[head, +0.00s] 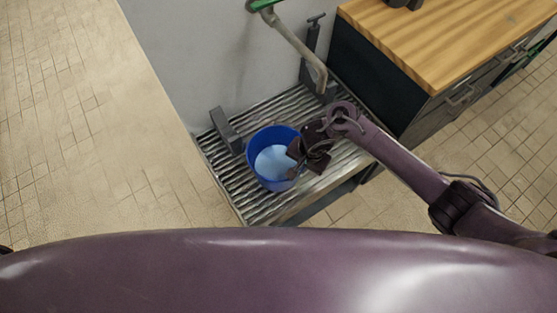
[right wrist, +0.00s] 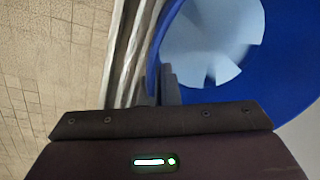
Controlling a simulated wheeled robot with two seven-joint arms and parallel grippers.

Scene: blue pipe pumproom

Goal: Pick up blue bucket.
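The blue bucket (head: 254,165) stands upright on a slatted metal platform (head: 225,172) against the wall in the head view. Its inside looks pale blue at the bottom. My right gripper (head: 294,160) is at the bucket's right rim and hides part of it. In the right wrist view the bucket (right wrist: 285,75) fills the upper right. The fingers of my right gripper (right wrist: 160,92) are close together there, one over the inside of the bucket and one at its outer side, with the wall between them. My left gripper is not in view.
A tap pipe (head: 300,45) reaches down above the platform. A dark bracket (head: 226,130) stands left of the bucket. A wood-topped cabinet (head: 455,40) is close on the right. Open tiled floor (head: 80,130) lies to the left.

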